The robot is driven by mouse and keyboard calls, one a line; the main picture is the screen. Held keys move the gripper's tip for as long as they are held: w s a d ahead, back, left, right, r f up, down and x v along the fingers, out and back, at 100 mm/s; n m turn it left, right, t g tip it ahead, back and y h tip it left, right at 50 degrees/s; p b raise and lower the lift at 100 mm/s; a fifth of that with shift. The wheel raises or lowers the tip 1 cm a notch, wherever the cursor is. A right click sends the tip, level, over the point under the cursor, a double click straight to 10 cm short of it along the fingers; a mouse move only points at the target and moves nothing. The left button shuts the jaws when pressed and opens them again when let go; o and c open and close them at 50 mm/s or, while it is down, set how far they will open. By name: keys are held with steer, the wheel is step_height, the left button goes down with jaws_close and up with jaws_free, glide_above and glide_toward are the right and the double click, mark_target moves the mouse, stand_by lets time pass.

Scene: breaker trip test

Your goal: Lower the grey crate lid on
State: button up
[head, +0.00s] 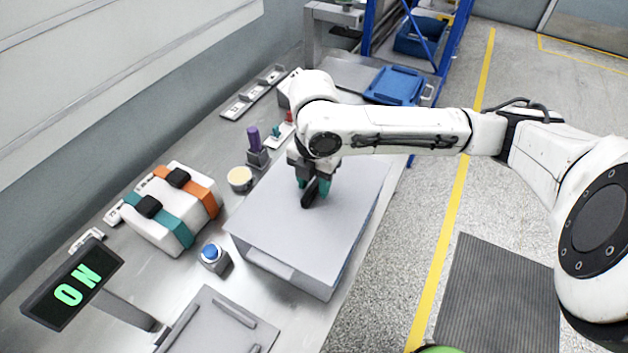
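The grey crate lid (275,212) is a flat, light grey panel in the middle of the head view, with a black handle (309,194) on top. It lies level over the grey crate (310,284), whose near side shows below the lid's edge. I cannot tell whether the lid touches the rim all round. My gripper (313,188) points down at the handle, with a teal fingertip on either side of it, and looks shut on it. My wrist hides the far part of the lid.
A white case with teal and orange straps (172,208), a blue push button (212,256), a cream round tub (240,179) and a purple-topped post (254,139) stand left of the crate. An "ON" sign (73,284) and a grey panel (222,322) are nearer.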

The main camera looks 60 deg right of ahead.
steer(key=shift+o, duration=0.3)
step_height(320, 180, up, 11)
stand_by(0.5)
steer(key=shift+s+f, duration=0.1)
steer(key=shift+f, duration=0.1)
stand_by(0.3)
